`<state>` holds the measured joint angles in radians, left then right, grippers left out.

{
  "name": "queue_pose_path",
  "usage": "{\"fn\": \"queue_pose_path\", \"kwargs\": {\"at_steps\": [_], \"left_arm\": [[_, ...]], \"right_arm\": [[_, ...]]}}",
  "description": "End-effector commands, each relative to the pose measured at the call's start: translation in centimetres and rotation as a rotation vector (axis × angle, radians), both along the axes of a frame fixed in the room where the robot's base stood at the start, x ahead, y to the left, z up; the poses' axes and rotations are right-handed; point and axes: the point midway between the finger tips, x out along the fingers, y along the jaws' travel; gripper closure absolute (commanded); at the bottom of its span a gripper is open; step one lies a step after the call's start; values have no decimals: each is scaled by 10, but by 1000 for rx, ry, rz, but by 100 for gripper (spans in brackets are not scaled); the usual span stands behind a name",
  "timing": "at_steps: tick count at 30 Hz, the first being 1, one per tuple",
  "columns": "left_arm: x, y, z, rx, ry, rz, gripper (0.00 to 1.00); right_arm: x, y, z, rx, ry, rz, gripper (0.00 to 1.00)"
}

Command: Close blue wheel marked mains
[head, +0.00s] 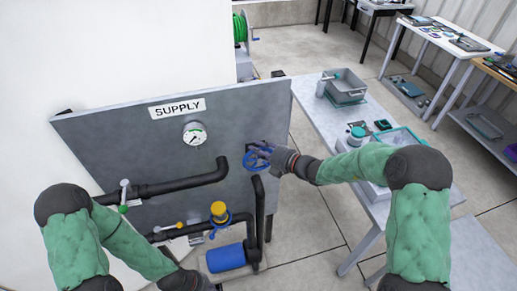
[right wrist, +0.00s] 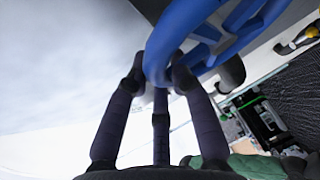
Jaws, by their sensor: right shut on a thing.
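The blue wheel (head: 257,160) is on the grey panel (head: 110,140), at its right side, on black pipework. My right gripper (head: 268,153) is at the wheel and shut on its rim. In the right wrist view, the blue wheel (right wrist: 205,35) fills the top middle, with the dark fingers (right wrist: 160,75) against its rim. No mains marking is readable. My left gripper (head: 192,283) is low at the bottom edge of the head view, away from the wheel, and its fingers are not clear.
A SUPPLY sign (head: 177,108) and a gauge (head: 194,134) are on the panel. Below are a green-tipped lever valve (head: 124,195), a yellow-topped fitting (head: 219,212) and a blue motor (head: 226,258). A white table (head: 318,115) with trays stands right.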

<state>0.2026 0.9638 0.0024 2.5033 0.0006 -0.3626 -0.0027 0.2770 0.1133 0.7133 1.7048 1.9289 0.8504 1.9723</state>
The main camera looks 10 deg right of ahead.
Motion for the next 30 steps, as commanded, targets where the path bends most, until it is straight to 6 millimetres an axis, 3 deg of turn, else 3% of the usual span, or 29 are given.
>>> {"fn": "queue_pose_path", "kwargs": {"at_steps": [1,3,4,17,30], "left_arm": [[0,0,0,0,0,0,100],[0,0,0,0,0,0,100],[0,0,0,0,0,0,100],[0,0,0,0,0,0,100],[0,0,0,0,0,0,100]], "right_arm": [[1,-1,1,-1,-2,-2,74],[1,-1,1,-1,-2,-2,54],[1,-1,1,-1,-2,-2,51],[-5,-6,2,-1,-1,-2,51],[-65,-55,17,-1,0,-6,51]]}}
